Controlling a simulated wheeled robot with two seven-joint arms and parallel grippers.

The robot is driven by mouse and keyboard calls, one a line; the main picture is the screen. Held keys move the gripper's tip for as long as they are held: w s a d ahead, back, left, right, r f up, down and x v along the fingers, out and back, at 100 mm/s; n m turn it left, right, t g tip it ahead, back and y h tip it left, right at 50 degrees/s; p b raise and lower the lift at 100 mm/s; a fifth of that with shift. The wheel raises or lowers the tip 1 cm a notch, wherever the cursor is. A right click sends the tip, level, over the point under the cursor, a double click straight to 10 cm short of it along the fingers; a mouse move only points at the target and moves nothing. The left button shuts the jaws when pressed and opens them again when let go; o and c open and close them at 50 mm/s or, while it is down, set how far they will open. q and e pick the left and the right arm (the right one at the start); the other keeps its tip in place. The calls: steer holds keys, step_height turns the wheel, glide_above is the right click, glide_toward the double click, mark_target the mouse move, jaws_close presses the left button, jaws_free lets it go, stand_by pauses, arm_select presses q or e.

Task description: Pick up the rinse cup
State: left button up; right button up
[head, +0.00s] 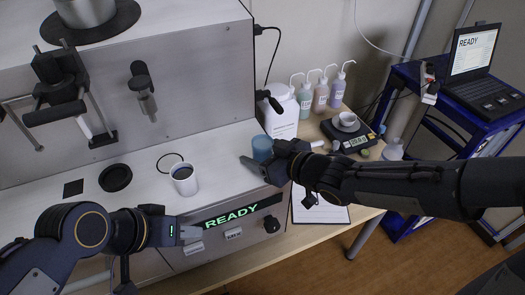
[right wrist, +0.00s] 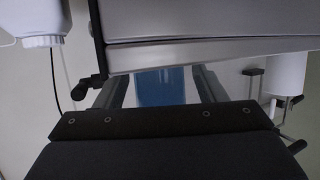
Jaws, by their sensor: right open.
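The blue cup (head: 262,147), which I take for the rinse cup, stands upright near the front right edge of the machine's top. My right gripper (head: 260,161) is open around it, one finger on the near side in the head view. In the right wrist view the blue cup (right wrist: 161,87) shows between the two fingers (right wrist: 160,92), partly hidden by the gripper body. Contact with the fingers cannot be told. My left gripper (head: 192,234) is in front of the machine's front panel, near the READY display, with no object seen in it.
A white cup of dark liquid (head: 185,181) and a black disc (head: 115,178) are on the machine top. A white jug (head: 282,118) stands just behind the blue cup. Several dispenser bottles (head: 321,95) and a scale with a small cup (head: 350,135) are further right.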

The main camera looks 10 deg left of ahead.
steer(key=c, duration=1.1)
steer(key=shift+r, duration=0.15)
steer(key=shift+d+r+p, duration=0.1)
steer(key=shift+r+p, duration=0.8)
steer(key=shift+r, duration=1.65)
steer(key=shift+r+p, duration=1.25)
steer(key=shift+r, duration=0.95)
steer(key=shift+r, duration=0.1)
